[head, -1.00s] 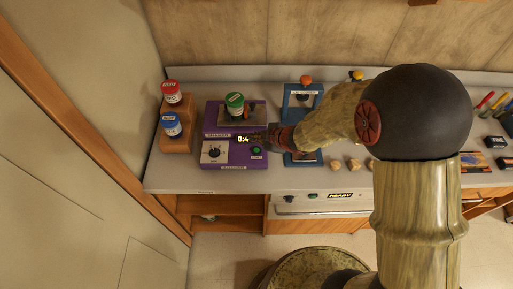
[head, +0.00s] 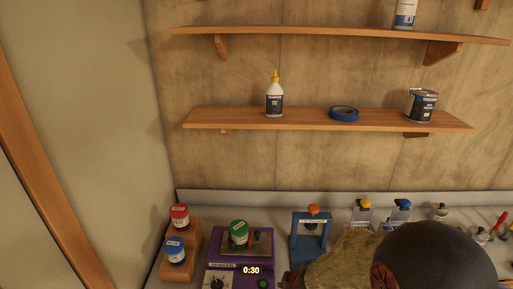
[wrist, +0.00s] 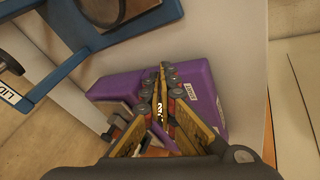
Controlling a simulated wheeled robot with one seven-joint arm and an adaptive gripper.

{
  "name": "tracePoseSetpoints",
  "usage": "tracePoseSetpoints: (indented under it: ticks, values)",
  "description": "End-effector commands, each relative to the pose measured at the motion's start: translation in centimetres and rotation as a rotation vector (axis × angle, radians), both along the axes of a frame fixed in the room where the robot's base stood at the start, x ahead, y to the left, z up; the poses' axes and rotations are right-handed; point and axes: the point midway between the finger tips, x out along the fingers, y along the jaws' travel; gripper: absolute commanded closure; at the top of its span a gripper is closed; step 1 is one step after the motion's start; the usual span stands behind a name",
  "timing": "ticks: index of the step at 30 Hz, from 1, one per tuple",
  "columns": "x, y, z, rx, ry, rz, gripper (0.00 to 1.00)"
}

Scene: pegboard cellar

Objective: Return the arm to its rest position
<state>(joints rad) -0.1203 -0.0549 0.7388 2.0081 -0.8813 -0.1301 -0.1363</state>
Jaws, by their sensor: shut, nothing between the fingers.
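My gripper (wrist: 163,72) shows in the wrist view with its two yellow fingers closed together and nothing between them. Its tips are over or close to the purple timed machine (wrist: 200,82); I cannot tell whether they touch it. In the head view my arm fills the lower right, and the gripper itself is not clearly seen. The purple machine (head: 228,279) there has a lit display reading 0:30 and a green-lidded jar (head: 239,234) on its top plate.
A blue frame stand (head: 296,240) is just right of the machine, and shows close by in the wrist view (wrist: 72,38). Red-lidded (head: 180,217) and blue-lidded (head: 174,251) jars sit on a wooden step at left. Wall shelves (head: 310,119) hang above the counter.

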Motion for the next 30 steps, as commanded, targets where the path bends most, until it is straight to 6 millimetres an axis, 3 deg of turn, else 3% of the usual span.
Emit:
tracePoseSetpoints:
  ticks: [3,5,9,15,18,25,30]
  values:
    - [-2.6,-5.1,2.7,-0.063,0.081,-0.267,1.00]
    - [-4.6,-7.3,4.5,-0.075,0.122,-0.405,1.00]
    - [-11.0,-10.3,9.4,-0.040,0.216,-0.711,1.00]
    - [-19.7,-9.8,15.1,0.130,0.307,-0.981,1.00]
    - [-22.6,-8.8,17.4,0.235,0.302,-1.037,1.00]
    - [-24.0,-8.4,21.8,0.394,0.153,-1.045,1.00]
    - [-24.2,-8.8,22.5,0.416,0.112,-1.047,1.00]
